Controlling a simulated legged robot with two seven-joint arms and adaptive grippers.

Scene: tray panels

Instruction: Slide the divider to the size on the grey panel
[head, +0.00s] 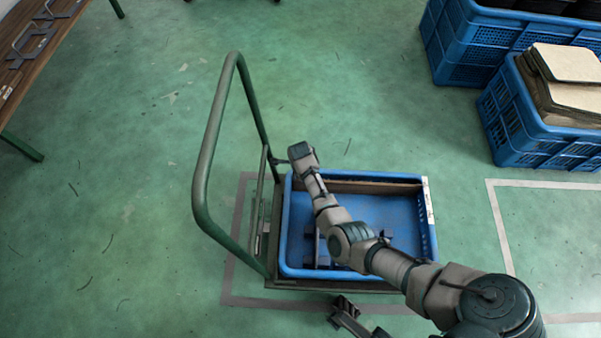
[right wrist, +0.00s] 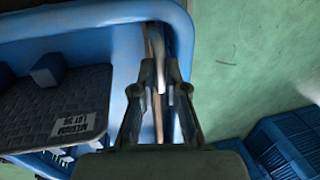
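In the head view a blue tray (head: 428,245) sits on a trolley. A thin brown strip (head: 375,187), which looks like the divider, stands along its back wall. My right gripper (head: 277,161) is at the tray's back left corner. In the right wrist view its fingers (right wrist: 161,65) point over that corner and look apart, with the brown strip (right wrist: 158,125) and a pale edge showing between them. A dark grey panel (right wrist: 35,108) lies in the tray, with a label (right wrist: 75,125) that appears to read MEDIUM and a blue block (right wrist: 48,69). My left gripper (head: 345,305) is in front of the trolley, its opening unclear.
The trolley's green handle (head: 205,150) rises left of the tray. Blue crates (head: 505,125) stand at the back right, one holding tan boards (head: 570,75). A wooden bench (head: 45,50) is at the far left. The green floor between is clear.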

